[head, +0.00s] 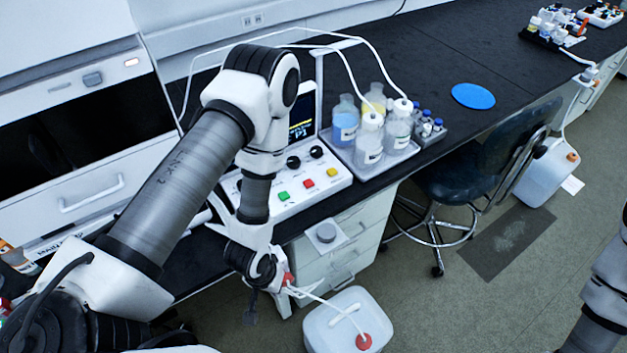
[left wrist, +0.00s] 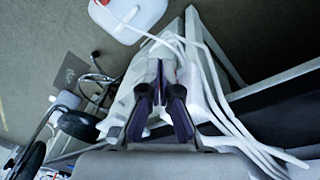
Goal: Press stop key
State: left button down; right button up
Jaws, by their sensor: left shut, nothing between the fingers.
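The white control panel (head: 315,193) on the bench front carries a green key (head: 283,196), a red key (head: 307,184) and an orange-yellow key (head: 333,172). Any lettering on the keys is too small to read. My left arm crosses in front of the panel and hides its left part. My left gripper (left wrist: 160,97) is shut and empty, low in front of the bench and apart from the keys. In the head view its fingers are hard to make out. My right gripper is out of view; only part of that arm shows at the right edge.
A tray (head: 372,172) of bottles with tubes stands right of the panel, and a blue disc (head: 473,96) lies farther right. A white waste container (head: 346,322) with a red cap stands on the floor; it also shows in the left wrist view (left wrist: 135,18). A chair (head: 470,180) stands at right.

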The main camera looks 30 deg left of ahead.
pick_arm(q)
jog(key=w+a+r+n+t+h+p, duration=0.1)
jog(key=w+r+t+p, duration=0.15)
jog(key=w, duration=0.55)
jog(key=w+r+n+t+p, duration=0.1)
jog(key=w+r, duration=0.2)
jog(key=w, duration=0.5)
notch_tip(320, 180, up, 12)
jog(key=t+p, duration=0.3)
jog(key=t, duration=0.1)
send_over(307, 183)
jog(key=shift+a+n+h, duration=0.1)
jog(key=shift+n+h, duration=0.3)
jog(key=shift+f, duration=0.1)
notch_tip(307, 183, down, 9)
jog(key=b, duration=0.6)
jog(key=shift+b, duration=0.3)
jog(key=shift+f+b, duration=0.35)
